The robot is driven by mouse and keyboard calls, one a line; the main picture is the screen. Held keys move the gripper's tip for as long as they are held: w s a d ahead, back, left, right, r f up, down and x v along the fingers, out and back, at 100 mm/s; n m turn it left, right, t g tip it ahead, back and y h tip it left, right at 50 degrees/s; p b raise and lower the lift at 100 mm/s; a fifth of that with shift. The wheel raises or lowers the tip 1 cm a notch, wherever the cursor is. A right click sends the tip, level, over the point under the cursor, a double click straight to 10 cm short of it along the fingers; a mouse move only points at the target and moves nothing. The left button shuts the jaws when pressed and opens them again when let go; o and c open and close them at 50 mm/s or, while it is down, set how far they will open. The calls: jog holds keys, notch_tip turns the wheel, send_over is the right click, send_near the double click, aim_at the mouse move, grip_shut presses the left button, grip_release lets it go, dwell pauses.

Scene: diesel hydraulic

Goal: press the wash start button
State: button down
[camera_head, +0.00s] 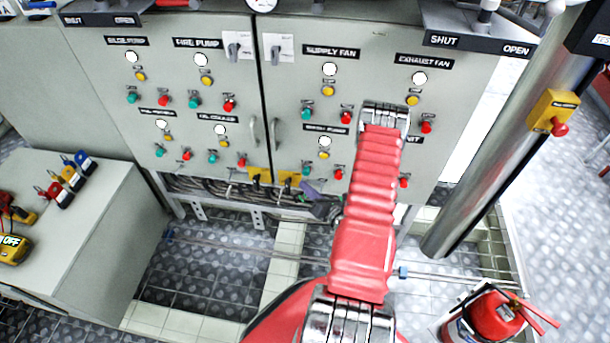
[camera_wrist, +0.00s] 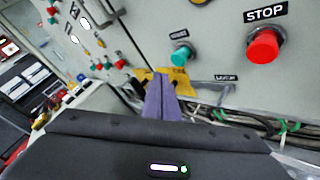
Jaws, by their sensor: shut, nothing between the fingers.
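The wash pump group is on the right cabinet door, under a label (camera_head: 326,128) too blurred to read surely. Its green start button (camera_head: 306,167) sits left of its red stop button (camera_head: 338,173). In the wrist view the green button (camera_wrist: 181,56) is close, with the red button (camera_wrist: 263,46) marked STOP to its right. My gripper (camera_head: 307,186) shows as purple fingers just below the green button. In the wrist view my gripper (camera_wrist: 163,80) is shut and empty, its tips below and slightly left of the green button, seemingly apart from it.
A yellow tag (camera_wrist: 176,78) lies behind my fingertips. Cables (camera_head: 240,190) run along the cabinet's bottom edge. Other pump and fan buttons surround the group. A steel post (camera_head: 500,150) stands at right, with a fire extinguisher (camera_head: 492,316) low at right.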

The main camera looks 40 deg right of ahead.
jog(key=shift+w+d, duration=0.6)
jog(key=shift+d, duration=0.15)
jog(key=shift+w+d, duration=0.1)
dwell(1.6)
jog(key=shift+w+d, duration=0.2)
jog(key=shift+w+d, duration=0.3)
jog(key=shift+d, duration=0.1)
dwell(1.2)
jog(key=shift+s+a, duration=0.6)
jog(key=shift+a, duration=0.15)
dwell(0.3)
jog(key=shift+s+a, duration=0.75)
jog(key=shift+a, duration=0.25)
jog(key=shift+s+a, duration=0.75)
jog(key=shift+a, duration=0.2)
